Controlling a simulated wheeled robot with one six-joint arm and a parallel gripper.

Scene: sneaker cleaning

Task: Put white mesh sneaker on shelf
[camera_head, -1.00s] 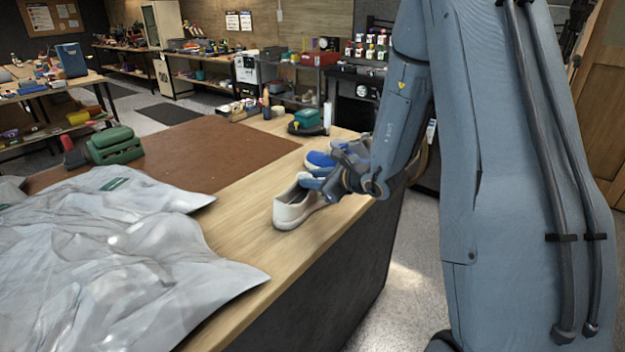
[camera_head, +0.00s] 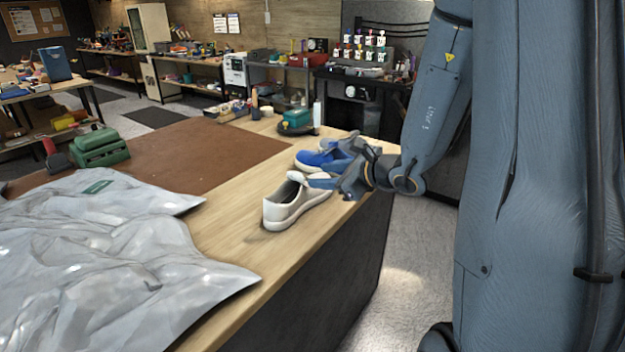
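Whether the fingers touch or pinch the shoe is unclear. Metal shelving (camera_head: 283,78) stands in the background; which shelf the task means is not clear.
A crumpled grey plastic sheet (camera_head: 110,265) covers the bench's left front. A brown mat (camera_head: 190,150), green case (camera_head: 100,147) and teal box (camera_head: 296,120) lie farther back. Floor (camera_head: 400,270) is open on the right.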

